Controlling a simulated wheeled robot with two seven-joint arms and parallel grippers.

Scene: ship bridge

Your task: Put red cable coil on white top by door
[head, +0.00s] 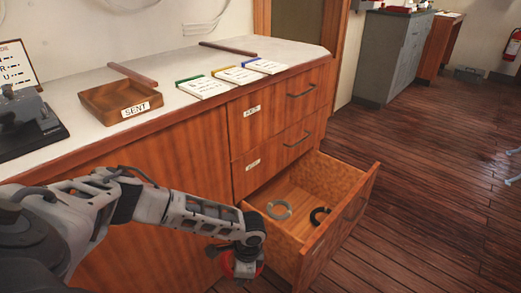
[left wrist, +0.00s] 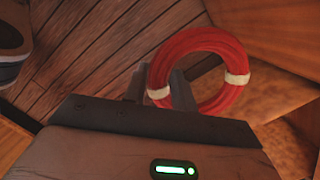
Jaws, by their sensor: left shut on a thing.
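The red cable coil (left wrist: 199,40) is a ring with pale bands, held at the fingers of my left gripper (left wrist: 163,88). In the head view the coil (head: 228,266) shows partly behind my left gripper (head: 245,262), low in front of the cabinet, left of the open drawer. The white top (head: 150,62) covers the wooden cabinet. Its far right end lies near a wood-framed doorway (head: 308,30). My right gripper is not in view.
On the top are a wooden SENT tray (head: 100,108), several cards (head: 236,75), wooden bars (head: 228,48) and a telegraph key (head: 22,115). A grey cabinet (head: 385,50) stands farther back.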

